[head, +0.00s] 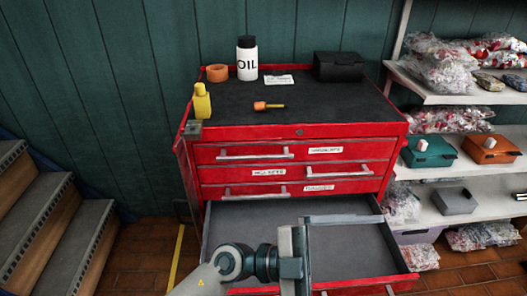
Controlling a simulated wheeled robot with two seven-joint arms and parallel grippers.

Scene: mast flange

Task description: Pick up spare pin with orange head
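The spare pin (268,106) lies on its side on the dark top of the red tool cabinet (300,132). Its orange head points left and its thin yellowish shaft points right. Nothing touches it. My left gripper (360,257) is at the bottom of the view, over the pulled-out drawer, well in front of and below the pin. It appears open and empty, with one finger showing along its upper side. Its other finger is not visible, seemingly cut off by the frame's lower edge. My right gripper is not in view.
On the cabinet top stand a yellow bottle (201,101), an orange ring (217,73), an OIL bottle (247,59), a white label card (279,79) and a black box (338,66). The open drawer (232,222) sticks out in front. Shelves with bags stand right, stairs (50,225) left.

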